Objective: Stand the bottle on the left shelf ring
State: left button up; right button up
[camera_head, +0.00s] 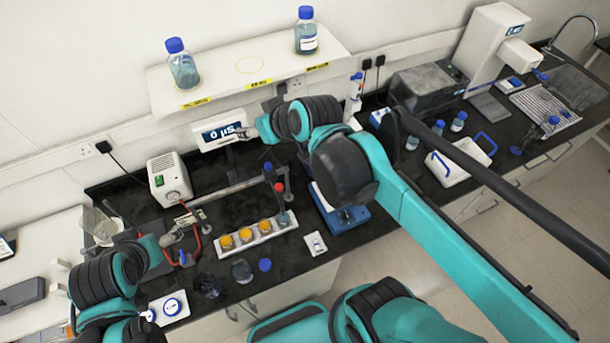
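A blue-capped bottle (183,66) stands upright at the left end of the white wall shelf (225,73), with a yellow ring mark partly visible under its base. A second blue-capped bottle (306,32) with a white label stands upright near the shelf's right end. My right gripper (236,134) is below the shelf, in front of a display box, small and partly hidden by my arm. My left gripper (180,228) is low over the bench near red tubing. Whether either gripper is open or shut is unclear.
A display box (217,132) and a white power unit (169,178) stand below the shelf. A white rack with orange-capped jars (245,237), a metal stand (230,188) and loose glassware (241,271) crowd the bench. A white carrier (458,162) stands at right.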

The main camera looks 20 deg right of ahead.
jog(key=s+d+f+m+g+h, duration=0.2)
jog(key=s+d+f, duration=0.4)
jog(key=s+f, duration=0.3)
jog(key=s, duration=0.3)
jog(key=shift+f+h, duration=0.3)
jog(key=shift+f, duration=0.1)
notch_tip(320, 180, down, 33)
jog(key=b, duration=3.3)
